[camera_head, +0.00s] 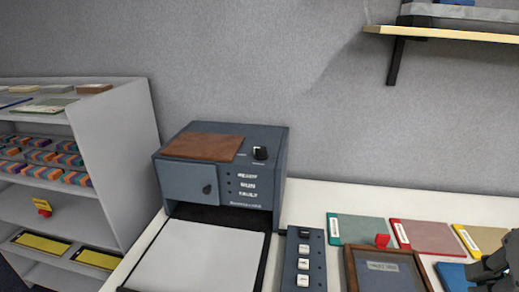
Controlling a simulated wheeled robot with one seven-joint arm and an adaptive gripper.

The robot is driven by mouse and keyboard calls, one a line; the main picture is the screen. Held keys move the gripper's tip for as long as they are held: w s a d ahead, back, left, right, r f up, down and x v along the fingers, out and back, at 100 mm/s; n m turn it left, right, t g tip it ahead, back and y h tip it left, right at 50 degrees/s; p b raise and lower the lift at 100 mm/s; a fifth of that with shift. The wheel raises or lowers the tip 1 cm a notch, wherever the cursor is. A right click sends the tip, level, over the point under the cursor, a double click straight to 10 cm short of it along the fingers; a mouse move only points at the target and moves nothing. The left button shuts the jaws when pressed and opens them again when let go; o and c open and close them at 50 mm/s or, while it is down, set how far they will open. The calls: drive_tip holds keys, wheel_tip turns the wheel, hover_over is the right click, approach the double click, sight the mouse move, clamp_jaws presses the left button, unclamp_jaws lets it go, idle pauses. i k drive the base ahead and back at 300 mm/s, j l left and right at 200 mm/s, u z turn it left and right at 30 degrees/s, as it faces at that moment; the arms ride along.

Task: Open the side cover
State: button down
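A dark blue-grey machine (258,170) stands on the table against the wall, with a brown panel (203,147) and a black knob on its top. A lighter grey-blue cover (185,183) with a small dark latch or knob (207,189) sits on the left of its front face and looks closed. I cannot tell whether this is the side cover. My gripper (484,271) shows only in part at the bottom right edge, well away from the machine. Its fingers are too cut off to tell whether they are open.
A pale sheet on a dark tray (198,262) extends in front of the machine. A button panel (303,262), a framed plate (384,274) and coloured folders (425,237) lie to the right. A grey shelf unit (115,165) stands left; a wall shelf (445,34) hangs top right.

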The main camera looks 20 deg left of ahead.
sight(192, 183)
drive_tip(key=k+j+u, duration=0.1)
drive_tip(key=u, duration=1.05)
drive_tip(key=k+j, duration=0.05)
